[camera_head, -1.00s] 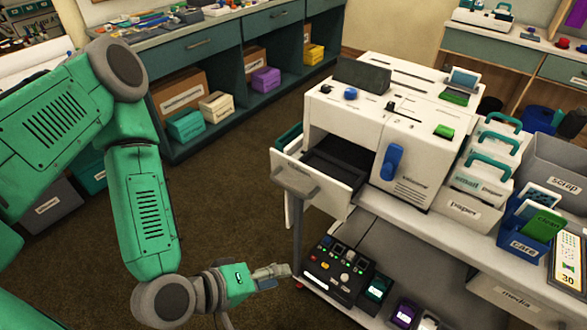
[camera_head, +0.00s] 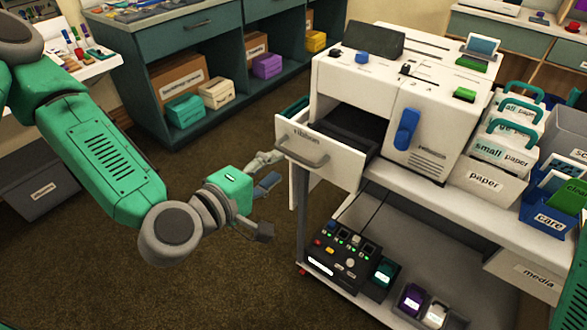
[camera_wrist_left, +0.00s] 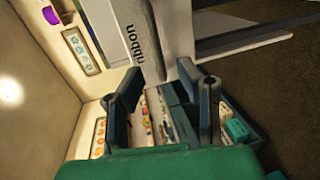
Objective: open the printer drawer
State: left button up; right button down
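The white printer (camera_head: 395,110) stands on a cart's top shelf. Its drawer (camera_head: 325,158), labelled "ribbon", is pulled out to the left, and its dark inside shows. The grey bar handle (camera_head: 302,150) is on the drawer's front. My left gripper (camera_head: 267,172) is just left of the drawer front, apart from the handle and holding nothing. In the left wrist view its two dark fingers (camera_wrist_left: 166,92) are spread, with the white drawer front (camera_wrist_left: 128,45) beyond them. My right gripper is out of view.
A black control box (camera_head: 345,258) and small cartridges sit on the lower shelf. White paper boxes (camera_head: 490,165) and a blue care bin (camera_head: 545,215) stand right of the printer. A teal cabinet (camera_head: 215,45) is behind. The floor (camera_head: 240,275) left of the cart is clear.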

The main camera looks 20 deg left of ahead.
aim_at(295, 154)
pick_arm(q)
jog(key=x, duration=0.3)
jog(key=d+x, duration=0.1)
jog(key=x, duration=0.2)
jog(key=shift+d+r, duration=0.1)
jog(key=shift+d, duration=0.1)
jog(key=shift+w+a, duration=0.1)
jog(key=shift+a, duration=0.5)
grip_shut()
jog(key=shift+d, duration=0.2)
